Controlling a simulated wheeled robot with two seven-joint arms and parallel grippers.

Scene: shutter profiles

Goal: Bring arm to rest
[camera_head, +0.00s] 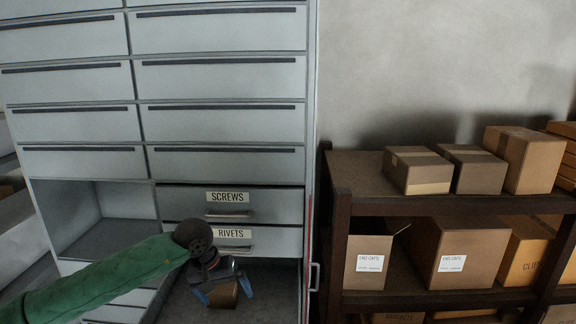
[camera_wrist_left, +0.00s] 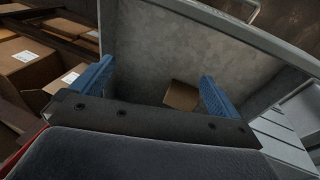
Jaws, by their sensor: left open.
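My left arm comes in from the left in a green sleeve. My left gripper (camera_head: 223,292) is open, its blue fingers spread, in front of the open compartment (camera_head: 277,285) below the RIVETS drawer (camera_head: 233,240). A small brown box (camera_head: 228,297) sits in that compartment, partly hidden by the gripper. In the left wrist view, the open gripper (camera_wrist_left: 155,82) has nothing between its fingers. The box (camera_wrist_left: 181,95) lies beyond the fingertips on the grey compartment floor, nearer the right finger. My right gripper is not in view.
The grey drawer cabinet (camera_head: 220,77) stands ahead, with a SCREWS drawer (camera_head: 230,204) and an empty open bay (camera_head: 125,200). To the right, a dark shelf (camera_head: 365,180) holds several cardboard boxes (camera_head: 418,170). A cabinet door edge with a handle (camera_head: 314,277) stands between them.

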